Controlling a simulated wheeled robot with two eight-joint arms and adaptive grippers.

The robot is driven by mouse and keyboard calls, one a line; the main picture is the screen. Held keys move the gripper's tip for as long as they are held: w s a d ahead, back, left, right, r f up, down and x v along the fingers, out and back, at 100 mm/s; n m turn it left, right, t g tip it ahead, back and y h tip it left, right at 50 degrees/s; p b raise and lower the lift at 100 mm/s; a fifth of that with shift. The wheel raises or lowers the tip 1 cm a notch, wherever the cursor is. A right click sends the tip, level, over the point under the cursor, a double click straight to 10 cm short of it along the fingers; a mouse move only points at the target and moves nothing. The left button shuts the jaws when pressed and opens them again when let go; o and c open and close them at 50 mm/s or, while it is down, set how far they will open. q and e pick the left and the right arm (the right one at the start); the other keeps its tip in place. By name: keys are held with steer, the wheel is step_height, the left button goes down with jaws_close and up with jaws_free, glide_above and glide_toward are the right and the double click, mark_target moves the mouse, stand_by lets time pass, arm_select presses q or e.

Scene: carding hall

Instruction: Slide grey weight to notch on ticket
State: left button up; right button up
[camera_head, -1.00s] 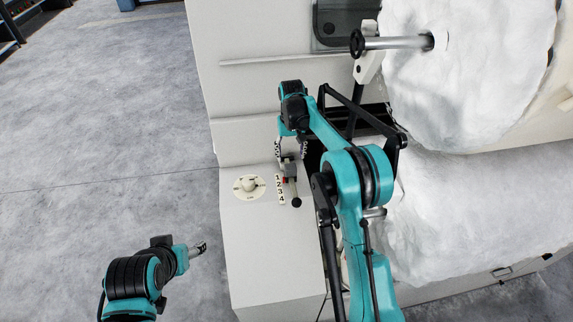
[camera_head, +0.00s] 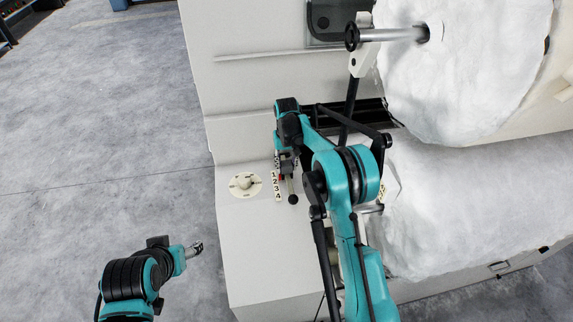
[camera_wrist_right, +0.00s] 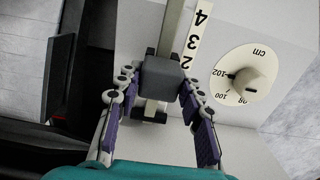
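The grey weight (camera_wrist_right: 160,80) sits on a metal bar (camera_wrist_right: 172,28) beside the number strip (camera_wrist_right: 196,38). In the right wrist view 4, 3 and 2 show upside down. The weight is at the low-number end; its exact notch is hidden. My right gripper (camera_wrist_right: 160,88) is open, its purple-padded fingers on either side of the weight with small gaps. In the head view my right gripper (camera_head: 287,160) partly covers the weight. A pale card (camera_head: 390,190) lies by the lower white roll, too small to read. My left gripper (camera_head: 196,249) is away over the floor.
A round dial (camera_head: 245,185) marked in cm, with a knob, is left of the number strip. The bar ends in a black ball (camera_head: 293,199). Large white rolls (camera_head: 465,70) fill the right side. The light machine top (camera_head: 260,260) is clear in front.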

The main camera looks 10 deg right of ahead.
mark_target(290, 187)
jaws_close()
steer(key=s+b, duration=0.1)
steer(key=s, duration=0.6)
steer(key=shift+s, duration=0.1)
steer(key=shift+s+f, duration=0.1)
steer(key=o, duration=0.9)
jaws_free()
steer(key=shift+o, duration=0.4)
steer(key=shift+s, duration=0.1)
step_height(290, 187, up, 12)
